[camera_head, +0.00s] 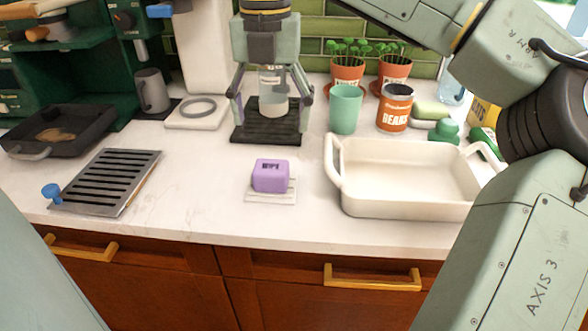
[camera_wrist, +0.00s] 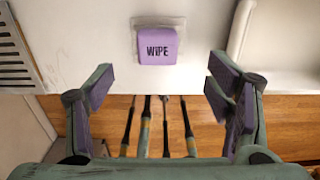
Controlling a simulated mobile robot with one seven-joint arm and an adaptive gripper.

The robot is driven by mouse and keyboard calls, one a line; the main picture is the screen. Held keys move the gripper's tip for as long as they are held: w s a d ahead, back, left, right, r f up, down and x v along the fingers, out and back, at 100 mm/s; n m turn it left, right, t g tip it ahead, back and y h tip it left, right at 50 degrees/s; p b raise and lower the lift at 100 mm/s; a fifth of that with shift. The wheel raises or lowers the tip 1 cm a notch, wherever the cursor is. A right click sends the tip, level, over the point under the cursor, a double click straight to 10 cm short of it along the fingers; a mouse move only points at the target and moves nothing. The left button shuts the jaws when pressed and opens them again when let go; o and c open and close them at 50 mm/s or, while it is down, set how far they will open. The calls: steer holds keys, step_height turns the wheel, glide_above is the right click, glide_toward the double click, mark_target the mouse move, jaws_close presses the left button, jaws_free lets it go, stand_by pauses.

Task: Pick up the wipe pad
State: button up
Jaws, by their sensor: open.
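The wipe pad (camera_head: 270,176) is a purple block with dark lettering. It lies on a small pale square base (camera_head: 272,198) on the white counter. In the wrist view the wipe pad (camera_wrist: 157,46) reads "WIPE" and shows at the top, beyond the fingers. My gripper (camera_head: 271,104) points down in the head view, apart from the pad, with its fingers spread. In the wrist view my gripper (camera_wrist: 160,95) is open and empty, with counter edge and floor between its fingers.
A white baking dish (camera_head: 350,201) stands right of the pad. A slotted metal rack (camera_head: 122,160) with a blue knob lies left. A dark tray (camera_head: 265,137), a green cup (camera_head: 345,108) and a beans can (camera_head: 395,108) stand behind. Counter around the pad is clear.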

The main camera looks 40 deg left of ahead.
mark_target(271, 166)
step_height(271, 166, down, 5)
steer(key=shift+s+a+f, duration=0.1)
steer(key=shift+s+f, duration=0.05)
steer(key=shift+f, duration=0.05)
steer(key=f, duration=0.1)
steer(key=f+p, duration=0.1)
steer(key=f, duration=0.2)
steer(key=shift+s+p, duration=0.3)
steer(key=shift+p, duration=0.05)
steer(key=shift+f, duration=0.65)
steer(key=shift+c, duration=0.3)
steer(key=c, duration=1.1)
